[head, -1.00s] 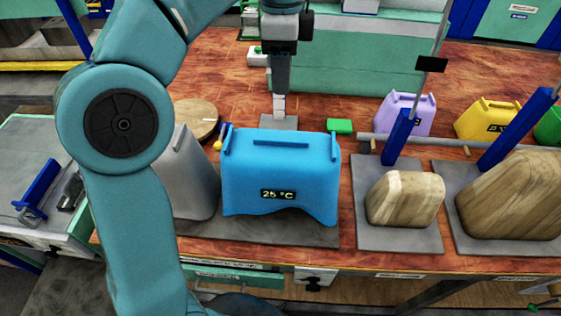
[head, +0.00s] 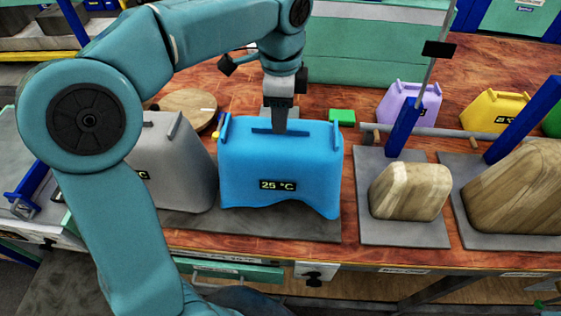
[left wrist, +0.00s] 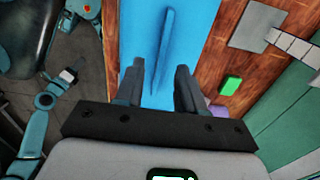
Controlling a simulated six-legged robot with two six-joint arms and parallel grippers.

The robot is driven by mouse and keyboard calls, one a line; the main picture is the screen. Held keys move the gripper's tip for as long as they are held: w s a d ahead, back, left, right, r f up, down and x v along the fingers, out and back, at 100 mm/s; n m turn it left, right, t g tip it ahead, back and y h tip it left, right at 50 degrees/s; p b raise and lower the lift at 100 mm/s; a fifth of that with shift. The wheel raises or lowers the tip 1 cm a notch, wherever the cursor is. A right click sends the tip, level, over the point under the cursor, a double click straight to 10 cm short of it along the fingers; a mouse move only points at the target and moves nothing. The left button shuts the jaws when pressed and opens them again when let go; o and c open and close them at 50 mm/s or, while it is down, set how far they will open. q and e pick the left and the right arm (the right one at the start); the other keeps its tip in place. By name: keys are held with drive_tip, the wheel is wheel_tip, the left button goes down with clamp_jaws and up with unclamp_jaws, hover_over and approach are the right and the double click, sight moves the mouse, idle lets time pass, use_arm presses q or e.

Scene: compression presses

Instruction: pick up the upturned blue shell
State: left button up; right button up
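The upturned blue shell (head: 305,165) stands on a dark grey plate in the middle of the head view, with a raised ridge along its top and a "25 °C" label on its front. My left gripper (head: 280,128) is just above the ridge, pointing down. In the left wrist view the fingers of my left gripper (left wrist: 160,70) are apart, with the blue shell (left wrist: 190,25) below and its ridge running toward the gap. I cannot tell whether the fingers touch the ridge. My right gripper does not show.
A grey shell (head: 180,170) stands close left of the blue one, partly hidden by my arm. Wooden blocks (head: 410,190) on grey plates, with blue levers (head: 403,130), are at right. A green block (head: 342,116), a purple shell (head: 412,104) and a yellow shell (head: 490,110) stand behind.

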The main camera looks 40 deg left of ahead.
use_arm(q)
drive_tip(key=shift+w+f, duration=0.1)
drive_tip(key=shift+f, duration=1.15)
clamp_jaws()
idle(0.4)
